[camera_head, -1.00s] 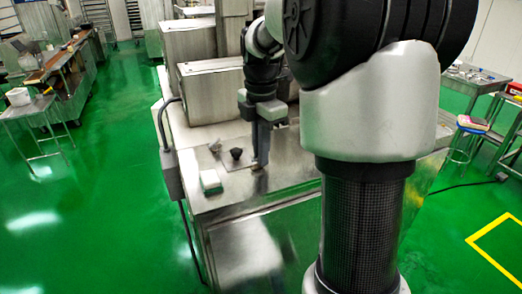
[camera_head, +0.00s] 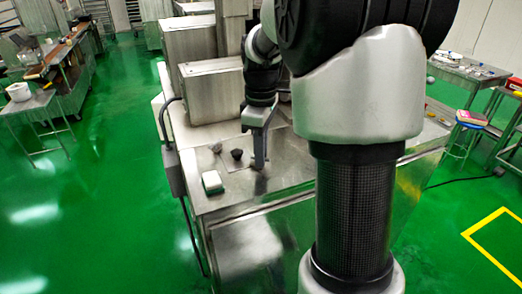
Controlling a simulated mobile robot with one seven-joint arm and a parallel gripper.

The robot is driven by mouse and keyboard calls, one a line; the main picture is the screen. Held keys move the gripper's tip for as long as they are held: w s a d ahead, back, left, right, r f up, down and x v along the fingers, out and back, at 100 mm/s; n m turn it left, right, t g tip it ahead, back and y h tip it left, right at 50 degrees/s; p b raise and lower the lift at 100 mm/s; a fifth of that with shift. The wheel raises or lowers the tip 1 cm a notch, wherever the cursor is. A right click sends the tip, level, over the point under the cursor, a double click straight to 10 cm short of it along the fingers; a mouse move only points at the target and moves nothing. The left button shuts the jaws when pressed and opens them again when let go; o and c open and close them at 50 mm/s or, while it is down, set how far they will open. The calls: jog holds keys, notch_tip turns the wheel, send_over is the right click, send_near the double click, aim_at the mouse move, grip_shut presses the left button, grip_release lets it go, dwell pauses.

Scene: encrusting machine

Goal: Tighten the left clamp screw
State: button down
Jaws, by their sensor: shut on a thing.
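The stainless encrusting machine (camera_head: 270,205) stands in the middle, with a flat plate on its top. My gripper (camera_head: 259,167) points down over the right part of this plate. Its fingers are shut on a small screw head low at the plate, which they mostly hide; it appears to be a clamp screw. A dark round knob (camera_head: 237,154) stands just left of the fingers, apart from them. A smaller grey piece (camera_head: 216,147) lies further left. I cannot tell how tight the screw is.
A white-and-green block (camera_head: 212,182) lies at the machine top's left edge. Tall steel housings (camera_head: 213,92) rise behind the gripper. Tables stand far left and right; green floor on the left is clear.

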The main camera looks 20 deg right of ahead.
jog(key=m+p, duration=0.1)
jog(key=m, duration=0.5)
jog(key=shift+m, duration=0.3)
dwell(0.4)
jog(key=c, duration=1.9)
grip_release()
notch_tip(320, 180, up, 17)
jog(key=p, duration=0.1)
jog(key=shift+r, duration=0.2)
jog(key=shift+s+a, duration=0.1)
